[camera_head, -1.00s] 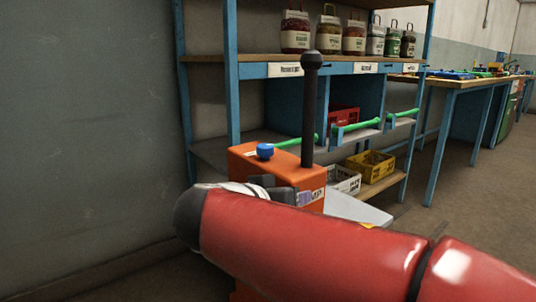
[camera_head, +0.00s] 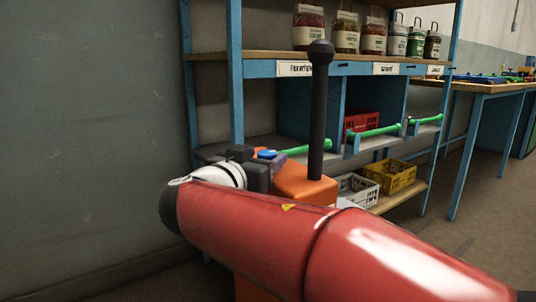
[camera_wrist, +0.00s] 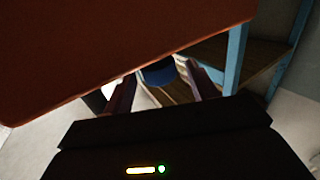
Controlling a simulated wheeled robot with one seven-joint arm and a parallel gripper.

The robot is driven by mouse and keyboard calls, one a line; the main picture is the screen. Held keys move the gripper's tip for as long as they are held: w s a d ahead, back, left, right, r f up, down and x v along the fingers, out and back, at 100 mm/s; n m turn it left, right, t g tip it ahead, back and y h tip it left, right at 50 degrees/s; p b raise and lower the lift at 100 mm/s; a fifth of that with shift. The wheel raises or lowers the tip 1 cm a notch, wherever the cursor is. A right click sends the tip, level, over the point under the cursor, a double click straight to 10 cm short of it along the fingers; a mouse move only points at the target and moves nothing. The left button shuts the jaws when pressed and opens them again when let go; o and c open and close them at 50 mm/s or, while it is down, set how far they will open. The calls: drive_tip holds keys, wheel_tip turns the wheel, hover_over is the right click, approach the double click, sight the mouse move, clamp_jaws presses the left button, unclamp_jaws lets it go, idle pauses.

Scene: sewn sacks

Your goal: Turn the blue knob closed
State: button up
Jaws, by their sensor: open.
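The blue knob (camera_head: 266,154) sits on the orange housing (camera_head: 306,186), from which a black lever with a ball top (camera_head: 318,100) rises. In the head view my wrist and gripper hide most of the knob and the left part of the housing. In the wrist view the knob (camera_wrist: 158,73) shows at the edge of the orange housing (camera_wrist: 110,40), between the two fingers. My gripper (camera_wrist: 160,86) is open, with one finger on each side of the knob. I cannot tell whether either finger touches it.
The black lever stands close to the right of my gripper. Behind is a blue shelf rack (camera_head: 235,70) with jars (camera_head: 346,32), green-handled items (camera_head: 378,131), a red crate (camera_head: 361,122), a yellow crate (camera_head: 391,176) and a white crate (camera_head: 356,189). A grey wall (camera_head: 80,120) fills the left.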

drive_tip(key=shift+x, duration=1.2)
drive_tip(key=shift+c, duration=0.2)
drive_tip(key=c, duration=0.9)
drive_tip(key=shift+c, duration=0.2)
